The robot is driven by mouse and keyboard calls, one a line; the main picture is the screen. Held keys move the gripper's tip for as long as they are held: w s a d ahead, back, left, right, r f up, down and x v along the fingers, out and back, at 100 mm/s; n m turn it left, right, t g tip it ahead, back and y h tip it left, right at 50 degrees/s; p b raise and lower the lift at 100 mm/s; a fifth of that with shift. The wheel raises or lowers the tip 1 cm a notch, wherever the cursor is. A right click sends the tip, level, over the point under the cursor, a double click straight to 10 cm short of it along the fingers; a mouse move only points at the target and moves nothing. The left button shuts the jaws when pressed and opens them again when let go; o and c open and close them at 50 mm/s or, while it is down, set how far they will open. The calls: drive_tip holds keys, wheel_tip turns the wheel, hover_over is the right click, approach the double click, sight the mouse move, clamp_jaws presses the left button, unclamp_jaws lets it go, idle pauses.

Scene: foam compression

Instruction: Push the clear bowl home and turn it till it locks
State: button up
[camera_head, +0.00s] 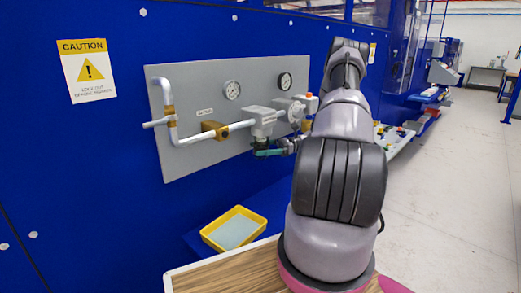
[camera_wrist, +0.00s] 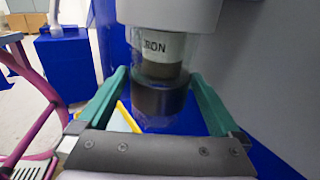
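The clear bowl (camera_wrist: 165,118) shows in the wrist view, upright under the grey filter housing (camera_wrist: 170,10). A white element with dark lettering and a dark lower part show through its wall. Its top edge meets the housing's underside in the picture; I cannot tell whether a small gap is left or how it is turned. My gripper (camera_wrist: 160,77) has one green finger on each side of the bowl, the tips against its walls. In the head view, my gripper (camera_head: 272,151) is below the housing (camera_head: 264,120), and the bowl is not clearly visible.
A grey panel (camera_head: 220,105) on the blue wall carries pipes and two gauges (camera_head: 232,90). A yellow tray (camera_head: 207,232) sits on the blue ledge below. A wooden top (camera_head: 225,276) is at the front. Open floor (camera_head: 440,190) lies to the right.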

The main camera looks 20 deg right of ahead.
drive_tip(key=s+d, duration=0.2)
drive_tip(key=d, duration=0.8)
drive_tip(key=shift+d, duration=0.35)
